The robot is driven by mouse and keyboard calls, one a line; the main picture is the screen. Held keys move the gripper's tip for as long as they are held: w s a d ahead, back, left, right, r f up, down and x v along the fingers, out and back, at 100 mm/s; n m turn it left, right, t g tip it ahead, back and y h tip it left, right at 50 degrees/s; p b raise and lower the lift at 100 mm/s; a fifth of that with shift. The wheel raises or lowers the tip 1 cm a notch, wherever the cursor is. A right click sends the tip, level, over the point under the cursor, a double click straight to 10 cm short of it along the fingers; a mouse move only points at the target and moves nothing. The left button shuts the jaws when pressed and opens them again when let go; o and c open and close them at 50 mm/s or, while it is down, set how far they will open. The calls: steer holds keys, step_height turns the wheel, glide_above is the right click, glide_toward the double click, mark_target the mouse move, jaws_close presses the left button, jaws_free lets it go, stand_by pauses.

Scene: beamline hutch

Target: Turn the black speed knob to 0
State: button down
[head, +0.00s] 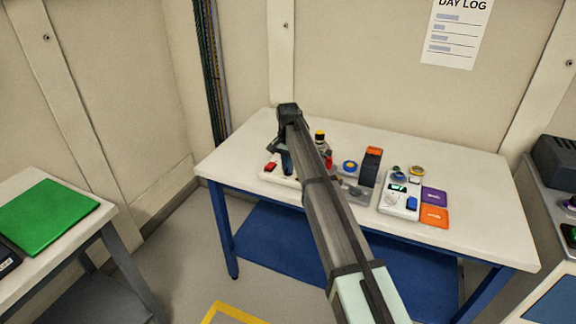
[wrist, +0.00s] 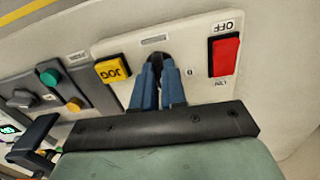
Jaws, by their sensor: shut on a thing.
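The black speed knob (wrist: 154,57) is on a white control panel (wrist: 192,50) in the wrist view, between a yellow JOG button and a red switch. My gripper (wrist: 159,70) has its two blue fingers shut on the knob, one on each side. They hide much of it, so I cannot tell where it points. A small round mark (wrist: 191,72) is printed to the right of the knob. In the head view my gripper (head: 286,162) reaches down to the panel at the left of the white table, and the knob is hidden there.
The yellow JOG button (wrist: 112,70) and red OFF switch (wrist: 226,56) sit close on either side of my fingers. A grey panel (wrist: 73,78) with green and orange buttons adjoins. Several other devices stand on the white table (head: 455,248), whose front right is clear.

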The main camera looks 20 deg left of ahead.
steer(key=n, duration=1.2)
steer(key=shift+n, duration=0.3)
stand_by(0.4)
steer(key=c, duration=1.2)
jaws_free()
steer(key=shift+r, duration=0.1)
step_height(320, 180, up, 14)
steer(key=shift+f, duration=0.15)
